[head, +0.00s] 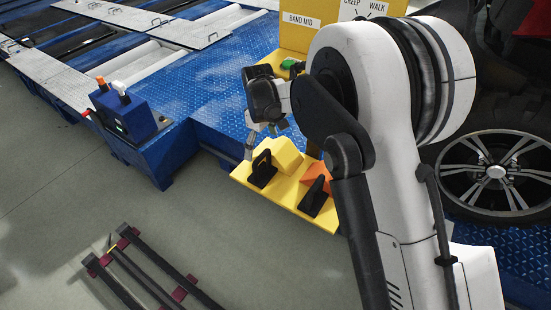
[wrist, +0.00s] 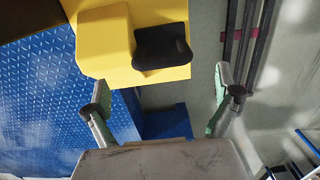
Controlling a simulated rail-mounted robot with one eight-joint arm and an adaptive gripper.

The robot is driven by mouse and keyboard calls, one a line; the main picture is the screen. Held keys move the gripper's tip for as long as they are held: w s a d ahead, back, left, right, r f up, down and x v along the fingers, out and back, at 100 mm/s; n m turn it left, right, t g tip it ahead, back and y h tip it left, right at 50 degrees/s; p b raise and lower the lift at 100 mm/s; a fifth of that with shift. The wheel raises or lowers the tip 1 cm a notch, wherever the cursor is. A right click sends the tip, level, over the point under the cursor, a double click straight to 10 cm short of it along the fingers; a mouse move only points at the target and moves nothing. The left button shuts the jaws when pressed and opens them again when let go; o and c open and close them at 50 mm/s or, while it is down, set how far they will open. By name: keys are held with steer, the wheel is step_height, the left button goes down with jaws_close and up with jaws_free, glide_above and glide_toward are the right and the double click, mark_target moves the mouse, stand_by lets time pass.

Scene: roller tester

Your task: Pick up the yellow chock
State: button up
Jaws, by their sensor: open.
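The yellow chock (head: 285,152) sits on a yellow shelf (head: 285,202), with a black handle (head: 262,169) on its near side. In the wrist view the yellow chock (wrist: 103,38) is at the upper left, and its black handle (wrist: 162,46) lies to the right of it. My gripper (head: 262,137) is just left of and above the chock in the head view. In the wrist view my gripper (wrist: 160,88) has its two fingers spread wide with nothing between them. The chock and handle appear beyond the fingertips. I see no contact.
An orange chock (head: 316,174) with a black handle (head: 314,196) stands to the right on the same shelf. A yellow sign panel (head: 300,38) rises behind. A blue control box (head: 125,112) is at left. A dark frame (head: 145,270) lies on the floor.

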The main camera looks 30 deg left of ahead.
mark_target(262, 154)
steer(key=shift+f+b, duration=0.75)
steer(key=shift+f, duration=2.85)
steer(key=c, duration=1.8)
